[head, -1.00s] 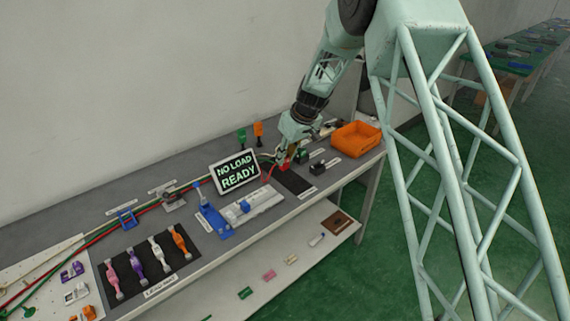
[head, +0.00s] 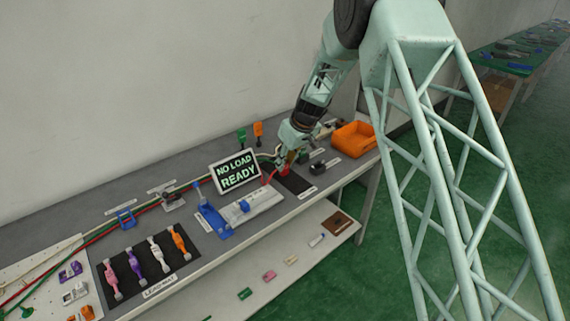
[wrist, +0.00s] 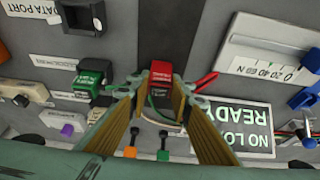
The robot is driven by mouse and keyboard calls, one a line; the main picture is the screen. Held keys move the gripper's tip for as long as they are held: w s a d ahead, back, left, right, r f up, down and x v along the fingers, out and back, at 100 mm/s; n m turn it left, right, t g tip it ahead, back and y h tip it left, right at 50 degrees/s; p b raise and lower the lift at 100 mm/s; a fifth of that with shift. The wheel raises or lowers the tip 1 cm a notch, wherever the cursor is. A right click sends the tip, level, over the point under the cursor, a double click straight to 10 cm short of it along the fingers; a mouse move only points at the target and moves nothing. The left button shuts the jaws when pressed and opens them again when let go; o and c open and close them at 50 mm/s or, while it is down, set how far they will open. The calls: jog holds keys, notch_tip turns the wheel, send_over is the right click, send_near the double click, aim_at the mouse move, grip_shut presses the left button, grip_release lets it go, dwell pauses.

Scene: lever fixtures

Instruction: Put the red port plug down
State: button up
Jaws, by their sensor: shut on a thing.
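The red port plug (wrist: 161,70) sits between the two fingertips of my gripper (wrist: 158,92) in the wrist view, with its red top facing the camera. My gripper is shut on it. In the head view the plug (head: 284,171) shows as a small red patch under my gripper (head: 285,160). It is by the back left end of a black mat (head: 296,184) on the grey bench. I cannot tell whether the plug touches the bench. The mat (wrist: 165,28) runs away from the plug in the wrist view.
A green plug block (wrist: 90,78) and a black port block (wrist: 82,17) stand on one side of the mat. The "NO LOAD READY" sign (head: 236,172) and a white gauge (head: 252,205) stand on the other. An orange bin (head: 355,138) is at the bench's right end.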

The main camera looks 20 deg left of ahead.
jog(key=shift+f, duration=0.1)
jog(key=o, duration=1)
jog(key=shift+r, duration=0.3)
jog(key=p+v, duration=0.1)
jog(key=v, duration=1)
jog(key=shift+d+r, duration=0.25)
jog(key=shift+r, duration=0.05)
dwell(0.4)
